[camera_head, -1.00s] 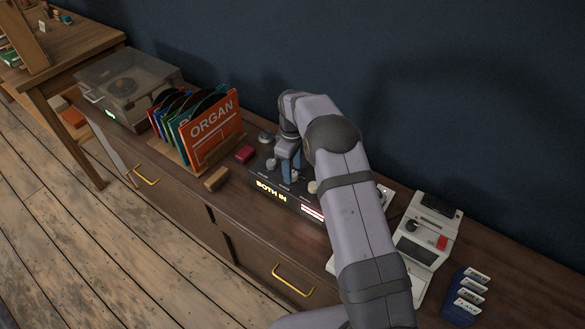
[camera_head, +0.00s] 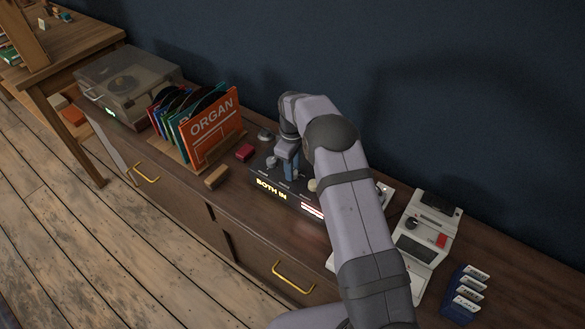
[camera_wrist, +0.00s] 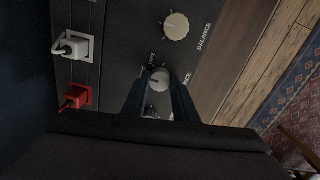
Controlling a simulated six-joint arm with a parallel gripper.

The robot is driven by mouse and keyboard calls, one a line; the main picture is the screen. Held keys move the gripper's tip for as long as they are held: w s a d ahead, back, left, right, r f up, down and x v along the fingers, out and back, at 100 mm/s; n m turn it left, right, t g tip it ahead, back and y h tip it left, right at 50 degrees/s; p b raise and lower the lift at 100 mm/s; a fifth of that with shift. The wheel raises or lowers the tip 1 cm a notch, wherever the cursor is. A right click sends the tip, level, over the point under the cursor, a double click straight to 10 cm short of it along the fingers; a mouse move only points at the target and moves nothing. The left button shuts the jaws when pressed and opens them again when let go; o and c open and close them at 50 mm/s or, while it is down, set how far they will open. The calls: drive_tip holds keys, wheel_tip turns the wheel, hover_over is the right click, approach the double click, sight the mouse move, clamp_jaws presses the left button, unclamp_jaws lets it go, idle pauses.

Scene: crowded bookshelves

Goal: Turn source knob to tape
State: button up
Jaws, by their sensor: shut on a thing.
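The source knob (camera_wrist: 158,80) is a small grey-white round knob on the top panel of the dark amplifier box (camera_head: 262,183). In the wrist view it sits between my two dark finger tips, with lettering ending in "RCE" beside it and "APE" just past it. My gripper (camera_wrist: 160,92) points down over the panel and is shut on the knob; it also shows in the head view (camera_head: 290,172). The fingers hide part of the panel and the knob's pointer cannot be made out. The amplifier's front display reads "BOTH IN".
A cream balance knob (camera_wrist: 175,26) stands near the source knob. White (camera_wrist: 72,46) and red (camera_wrist: 76,96) plugs sit along the panel edge. Left are a record rack (camera_head: 205,135) and turntable (camera_head: 125,85); right are a white cassette deck (camera_head: 428,230) and blue cassettes (camera_head: 466,295).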

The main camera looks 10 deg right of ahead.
drive_tip(key=m+b, duration=0.1)
drive_tip(key=m, duration=0.3)
drive_tip(key=shift+r+m, duration=0.1)
drive_tip(key=shift+m, duration=2.1)
drive_tip(key=o, duration=1.1)
drive_tip(key=shift+c, duration=0.2)
